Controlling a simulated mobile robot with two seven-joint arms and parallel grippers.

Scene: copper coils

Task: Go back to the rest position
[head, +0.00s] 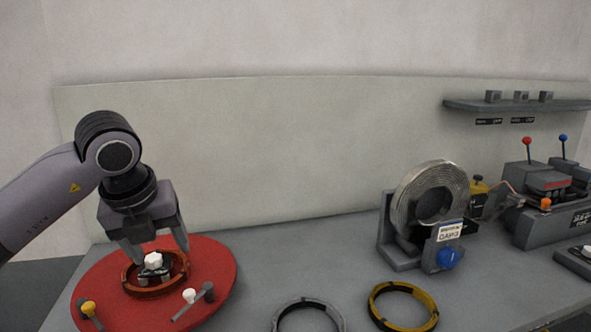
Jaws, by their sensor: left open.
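My left gripper (160,250) is at the left, pointing down over a red round turntable (215,262). Its two fingers are apart, one on each side of a white knob (153,260). The knob sits at the centre of a copper-coloured ring (160,291) on the turntable. The fingertips are at or just above the ring; I cannot tell whether they touch it. My right gripper is out of view.
Small levers with a yellow knob (88,307) and a white knob (189,295) stand on the turntable. A grey ring (280,317) and a yellow ring (376,307) lie on the bench. A metal coil (405,200) on a stand and a machine (535,225) are at right.

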